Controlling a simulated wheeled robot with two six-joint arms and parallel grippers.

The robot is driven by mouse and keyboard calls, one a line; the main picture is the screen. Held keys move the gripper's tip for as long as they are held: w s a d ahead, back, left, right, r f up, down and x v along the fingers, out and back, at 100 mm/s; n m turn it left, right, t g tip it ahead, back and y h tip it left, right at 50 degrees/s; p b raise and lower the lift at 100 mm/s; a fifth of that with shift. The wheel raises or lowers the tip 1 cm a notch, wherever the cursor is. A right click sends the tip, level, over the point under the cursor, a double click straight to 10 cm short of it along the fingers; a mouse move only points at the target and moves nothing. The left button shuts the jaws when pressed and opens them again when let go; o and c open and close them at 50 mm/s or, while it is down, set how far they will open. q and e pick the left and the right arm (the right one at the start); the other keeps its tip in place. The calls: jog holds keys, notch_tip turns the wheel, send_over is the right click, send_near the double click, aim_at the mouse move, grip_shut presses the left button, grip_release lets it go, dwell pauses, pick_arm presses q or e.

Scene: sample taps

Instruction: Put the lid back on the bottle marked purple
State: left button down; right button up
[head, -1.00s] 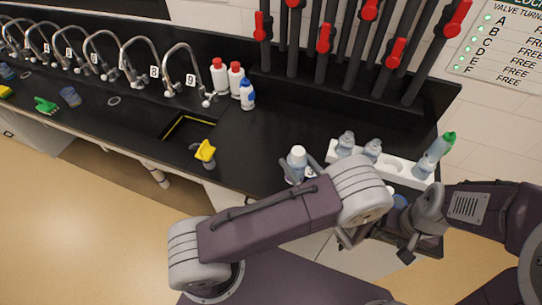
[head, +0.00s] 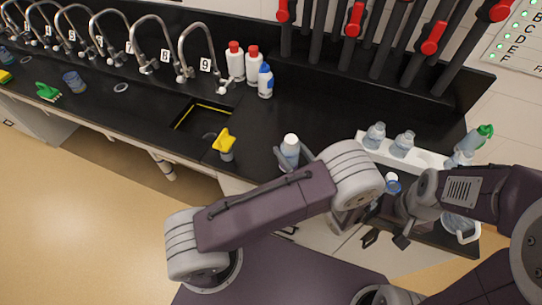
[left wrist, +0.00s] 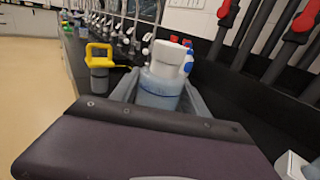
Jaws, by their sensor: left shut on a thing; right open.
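My left gripper (head: 293,162) is shut on a clear bottle (head: 290,150) with a white top, upright at the counter's front edge. In the left wrist view the bottle (left wrist: 158,92) stands between the two fingers, with bluish liquid inside. My right gripper (head: 386,237) is open, in front of the counter at the right. A small white and blue object (head: 392,183) shows just behind it; I cannot tell whether it is a lid or a bottle. Two clear bottles (head: 375,135) (head: 402,145) stand in a white rack (head: 430,159). No purple mark is readable on any bottle.
A green-topped bottle (head: 470,145) leans at the rack's right end. A white-handled container (head: 460,228) is at the lower right. Red-capped white bottles (head: 236,62), a blue-topped bottle (head: 265,82), a sink (head: 203,117) and a yellow-topped item (head: 224,142) are left. Counter behind the held bottle is clear.

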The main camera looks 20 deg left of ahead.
aim_at(288, 158)
pick_arm(q)
jog(key=shift+w+a+f, duration=0.15)
jog(key=shift+a+f, duration=0.25)
jog(key=shift+a, duration=0.1)
jog(key=shift+r, duration=0.1)
jog(key=shift+d+r, duration=0.1)
jog(key=shift+d, duration=0.35)
jog(key=shift+f+b, duration=0.3)
jog(key=shift+f, duration=0.05)
jog(key=f+b, duration=0.1)
jog(key=f, duration=0.1)
jog(key=f+b, duration=0.1)
jog(key=shift+a+f+b, duration=0.1)
jog(key=shift+a+b, duration=0.15)
jog(key=shift+b, duration=0.1)
jog(key=shift+f, duration=0.3)
jog(key=shift+d+r, duration=0.25)
jog(key=shift+a+f, duration=0.1)
jog(key=shift+f, duration=0.1)
jog(key=c, duration=0.6)
grip_release()
jog(key=shift+o, duration=0.2)
pick_arm(e)
jog(key=f, duration=0.4)
jog(key=shift+w+d+f, duration=0.1)
jog(key=shift+w+d, duration=0.05)
jog(key=shift+w, duration=0.1)
